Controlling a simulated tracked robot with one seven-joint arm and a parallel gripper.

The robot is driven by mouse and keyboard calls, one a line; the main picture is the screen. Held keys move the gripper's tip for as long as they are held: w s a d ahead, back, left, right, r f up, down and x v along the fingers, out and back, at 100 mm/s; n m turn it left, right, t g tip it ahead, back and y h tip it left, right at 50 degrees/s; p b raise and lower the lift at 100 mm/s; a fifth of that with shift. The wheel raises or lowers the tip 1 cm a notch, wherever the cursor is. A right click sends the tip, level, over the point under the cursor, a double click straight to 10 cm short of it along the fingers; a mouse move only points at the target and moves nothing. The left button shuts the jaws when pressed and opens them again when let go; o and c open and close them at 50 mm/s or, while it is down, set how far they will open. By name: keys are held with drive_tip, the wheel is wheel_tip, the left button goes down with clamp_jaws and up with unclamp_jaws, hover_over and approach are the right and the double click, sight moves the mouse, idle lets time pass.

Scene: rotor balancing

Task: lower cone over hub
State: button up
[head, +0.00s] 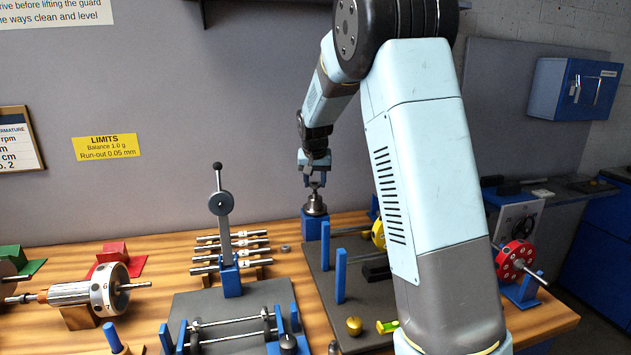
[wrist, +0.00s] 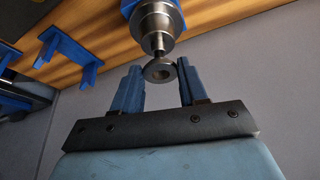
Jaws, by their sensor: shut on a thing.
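In the head view my gripper (head: 315,182) points down at the back of the bench, over a blue post (head: 314,226). A silver metal piece (head: 315,205), wide below and narrow above, sits between the fingers and the post. In the wrist view my gripper (wrist: 161,78) has its two blue fingers on either side of a small grey ring (wrist: 149,72), which I take as part of the cone. A stud leads from the ring to a stepped silver body (wrist: 159,25) against the blue post. I cannot tell where cone ends and hub begins, or whether they touch.
Blue uprights (head: 341,276) and a yellow wheel (head: 378,234) stand close to the right. A blue stand with a lever (head: 225,245) and silver shafts are to the left. A brass knob (head: 354,325) and a red wheel (head: 515,259) are nearer. The wall is close behind.

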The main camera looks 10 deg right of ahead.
sight(315, 185)
drive_tip(key=shift+f, duration=1.6)
idle(0.3)
drive_tip(key=o, duration=1.2)
drive_tip(key=shift+c, duration=0.2)
drive_tip(key=shift+r, duration=5)
